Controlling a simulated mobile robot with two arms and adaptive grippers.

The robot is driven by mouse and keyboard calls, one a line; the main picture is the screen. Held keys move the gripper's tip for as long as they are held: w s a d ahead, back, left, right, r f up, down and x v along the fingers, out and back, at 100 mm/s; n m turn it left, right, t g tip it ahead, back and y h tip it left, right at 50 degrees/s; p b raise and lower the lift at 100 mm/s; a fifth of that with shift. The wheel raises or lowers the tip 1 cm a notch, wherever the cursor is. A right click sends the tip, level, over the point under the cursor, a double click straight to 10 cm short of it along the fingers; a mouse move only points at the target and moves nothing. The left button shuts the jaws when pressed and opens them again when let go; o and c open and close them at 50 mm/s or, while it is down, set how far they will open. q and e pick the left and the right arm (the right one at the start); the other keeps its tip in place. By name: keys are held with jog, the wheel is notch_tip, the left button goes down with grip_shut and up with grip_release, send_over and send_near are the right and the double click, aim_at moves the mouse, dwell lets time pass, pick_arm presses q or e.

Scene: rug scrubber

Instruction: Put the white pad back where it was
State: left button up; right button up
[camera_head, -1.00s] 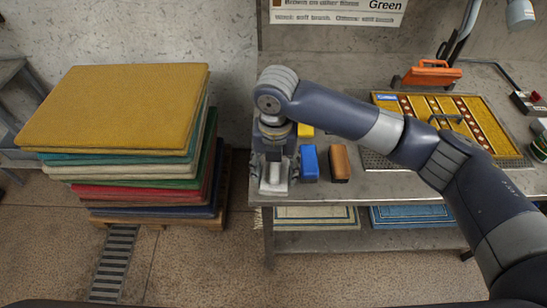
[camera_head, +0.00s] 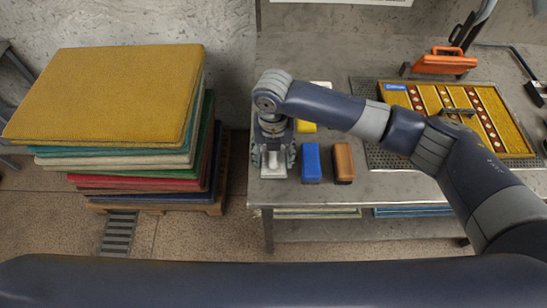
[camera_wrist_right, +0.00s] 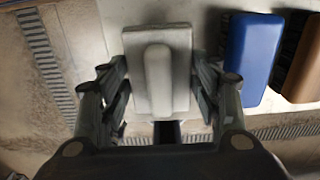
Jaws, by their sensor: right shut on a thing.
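The white pad (camera_head: 273,161) is a pale block with a raised grip along its top, at the left end of the metal table. In the right wrist view the white pad (camera_wrist_right: 183,90) sits between the fingers. My right gripper (camera_head: 273,158) points down from above and is shut on the pad; its fingers (camera_wrist_right: 161,85) lie along both long sides. Whether the pad rests on the tabletop or hangs just above it cannot be told. My left gripper is not in view.
A blue brush (camera_head: 311,162) and a brown brush (camera_head: 343,162) stand right of the pad, with a yellow one (camera_head: 306,127) behind. A patterned rug (camera_head: 480,118) and an orange-handled tool (camera_head: 444,62) lie farther right. A tall mat stack (camera_head: 110,95) stands left.

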aim_at(273, 161)
notch_tip(273, 161, down, 3)
jog(key=shift+r, duration=0.1)
jog(key=o, duration=0.8)
jog(key=shift+o, duration=1)
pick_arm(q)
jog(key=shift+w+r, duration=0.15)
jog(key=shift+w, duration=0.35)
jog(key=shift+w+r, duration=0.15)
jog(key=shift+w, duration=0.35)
